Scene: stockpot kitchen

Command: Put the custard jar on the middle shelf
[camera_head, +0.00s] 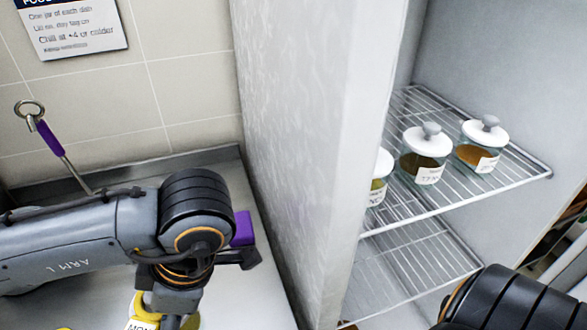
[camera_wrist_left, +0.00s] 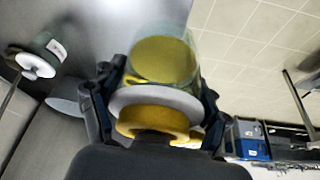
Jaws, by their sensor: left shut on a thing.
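The jar in my left gripper has pale yellow contents (camera_wrist_left: 165,60), a white lid and a yellow knob (camera_wrist_left: 152,119) in the left wrist view. My left gripper (camera_wrist_left: 158,92) is shut on it, with a black finger on each side of the lid and knob. The cabinet has an upper wire shelf (camera_head: 455,190) and a lower wire shelf (camera_head: 420,262). My right gripper is out of view.
Jars stand on the upper shelf: a dark one (camera_head: 424,170), an orange one (camera_head: 477,158) and a partly hidden one (camera_head: 378,190). The cabinet's side wall (camera_head: 300,120) separates my left arm from the shelves. A purple-handled ladle (camera_head: 50,137) hangs left.

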